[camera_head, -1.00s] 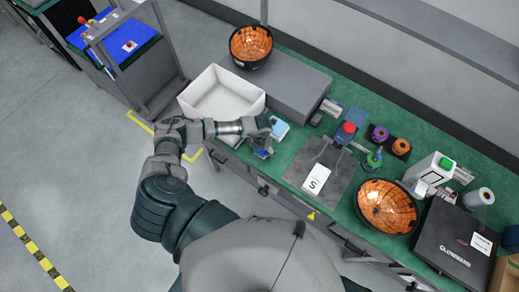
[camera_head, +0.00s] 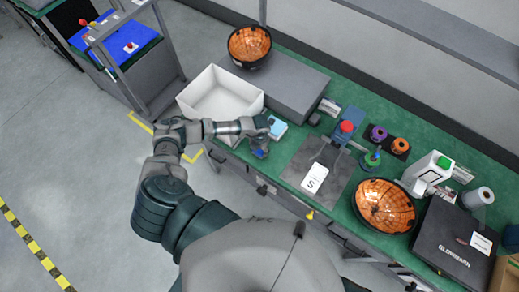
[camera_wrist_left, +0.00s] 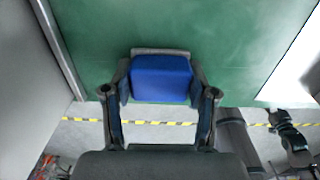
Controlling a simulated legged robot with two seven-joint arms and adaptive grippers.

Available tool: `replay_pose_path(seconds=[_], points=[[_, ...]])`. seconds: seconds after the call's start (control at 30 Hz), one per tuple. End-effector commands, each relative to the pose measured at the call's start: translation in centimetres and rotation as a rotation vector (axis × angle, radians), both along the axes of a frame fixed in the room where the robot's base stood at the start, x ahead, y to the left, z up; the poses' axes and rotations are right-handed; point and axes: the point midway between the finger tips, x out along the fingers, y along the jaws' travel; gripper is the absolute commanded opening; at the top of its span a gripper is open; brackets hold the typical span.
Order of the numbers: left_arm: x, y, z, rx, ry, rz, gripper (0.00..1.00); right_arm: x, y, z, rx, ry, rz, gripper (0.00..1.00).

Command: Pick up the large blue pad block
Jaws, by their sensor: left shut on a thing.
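The large blue pad block (camera_wrist_left: 160,78) fills the space between the two fingers of my left gripper (camera_wrist_left: 161,90) in the left wrist view. The gripper is shut on it, with a finger against each side. In the head view my left gripper (camera_head: 260,148) is over the front edge of the green bench, and the blue block (camera_head: 260,154) shows only as a small dark blue patch at the fingers. I cannot tell how far the block is above the bench. My right gripper is out of view.
A white open bin (camera_head: 221,78) stands behind the gripper, near a grey box (camera_head: 283,88). A light blue and white item (camera_head: 279,128) lies close beside the gripper. A dark plate with a white card (camera_head: 314,178) is to the right on the bench.

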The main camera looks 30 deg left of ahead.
Motion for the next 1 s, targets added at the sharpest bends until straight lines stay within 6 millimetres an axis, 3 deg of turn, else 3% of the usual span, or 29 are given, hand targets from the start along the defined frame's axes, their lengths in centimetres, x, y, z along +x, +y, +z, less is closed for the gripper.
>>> replay_pose_path(seconds=[0.17,0.3,0.8,1.0], points=[[-0.2,-0.2,1.1,-0.007,0.003,-0.006,0.23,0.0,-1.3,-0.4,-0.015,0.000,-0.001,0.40],[-0.1,-0.2,3.3,-0.009,-0.002,-0.006,0.23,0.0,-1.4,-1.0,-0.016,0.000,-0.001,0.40],[-11.7,4.2,4.3,-0.005,0.001,-0.005,0.23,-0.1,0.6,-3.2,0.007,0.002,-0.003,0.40],[-14.3,5.2,4.7,-0.006,-0.001,-0.005,0.23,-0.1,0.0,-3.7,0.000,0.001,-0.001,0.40]])
